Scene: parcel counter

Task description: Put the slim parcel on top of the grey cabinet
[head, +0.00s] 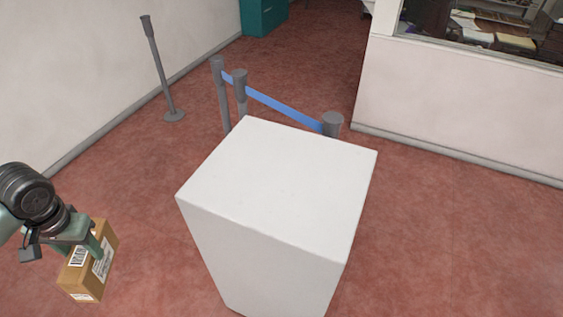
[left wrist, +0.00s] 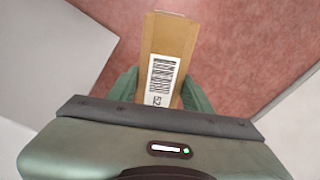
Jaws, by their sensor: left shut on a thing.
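The slim parcel (head: 84,284) is a narrow brown cardboard box with white labels, at the lower left of the head view. My left gripper (head: 82,246) is shut on it and holds it to the left of the cabinet, apart from it and lower than its top. In the left wrist view the parcel (left wrist: 167,38) sticks out between the two green fingers (left wrist: 162,92), its barcode label facing the camera. The grey cabinet (head: 280,190) looks pale, almost white, and stands in the middle of the head view. Its flat top is bare. My right gripper is not in view.
Grey barrier posts (head: 240,90) with a blue belt (head: 285,108) stand just behind the cabinet. A lone post (head: 160,75) stands by the left wall. A teal cabinet (head: 264,15) is far back. The red floor (head: 450,240) to the right is clear.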

